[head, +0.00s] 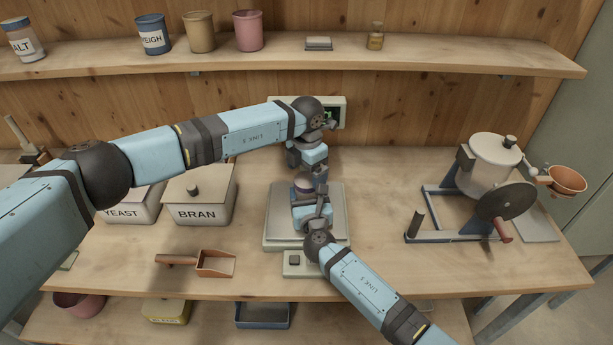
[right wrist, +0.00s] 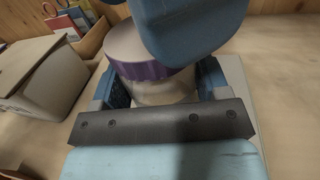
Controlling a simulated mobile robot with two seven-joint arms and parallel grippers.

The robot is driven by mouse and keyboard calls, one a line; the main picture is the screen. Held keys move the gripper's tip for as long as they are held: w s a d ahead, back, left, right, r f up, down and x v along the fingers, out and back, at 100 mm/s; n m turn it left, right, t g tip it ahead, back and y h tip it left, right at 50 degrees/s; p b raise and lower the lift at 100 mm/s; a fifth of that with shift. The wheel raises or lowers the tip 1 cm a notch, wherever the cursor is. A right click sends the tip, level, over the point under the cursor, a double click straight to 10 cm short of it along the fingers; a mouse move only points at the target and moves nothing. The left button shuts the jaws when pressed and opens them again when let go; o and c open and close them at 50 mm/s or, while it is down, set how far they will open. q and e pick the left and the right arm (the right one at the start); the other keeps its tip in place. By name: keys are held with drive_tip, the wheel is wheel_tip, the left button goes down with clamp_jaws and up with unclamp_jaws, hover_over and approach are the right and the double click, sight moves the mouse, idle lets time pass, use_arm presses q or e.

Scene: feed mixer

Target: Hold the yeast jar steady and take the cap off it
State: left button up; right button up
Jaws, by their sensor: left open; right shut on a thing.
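The yeast jar (right wrist: 165,92), pale with a purple cap (right wrist: 138,52), stands upright on the scale's plate. In the head view the cap (head: 303,185) shows small between my two grippers. My right gripper (head: 308,200) is shut on the jar body, with a finger on either side of it in the right wrist view (right wrist: 162,90). The cap sits on the jar above those fingers. My left gripper (head: 316,170) is open and points down close above the cap; in the right wrist view its blue part covers the cap's right side. I cannot tell whether it touches the cap.
The scale (head: 278,240) is under the jar. A YEAST bin (head: 128,207) and a BRAN bin (head: 198,205) stand left. A scoop (head: 215,264) lies in front. A cranked mill (head: 495,165) stands right. The bench between scale and mill is clear.

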sight(307, 179)
use_arm(q)
wheel_tip(307, 179, up, 2)
drive_tip(key=shift+r, duration=0.2)
drive_tip(key=shift+c, duration=0.2)
wheel_tip(307, 179, up, 2)
drive_tip(key=m, duration=0.5)
drive_tip(key=shift+r, duration=0.1)
drive_tip(key=shift+r+m, duration=0.45)
drive_tip(key=shift+m, duration=0.75)
drive_tip(key=shift+f+m, duration=0.1)
drive_tip(key=shift+m, duration=0.2)
drive_tip(key=shift+f, duration=3.8)
drive_tip(key=c, duration=0.9)
drive_tip(key=n, duration=0.6)
drive_tip(key=shift+c, duration=0.2)
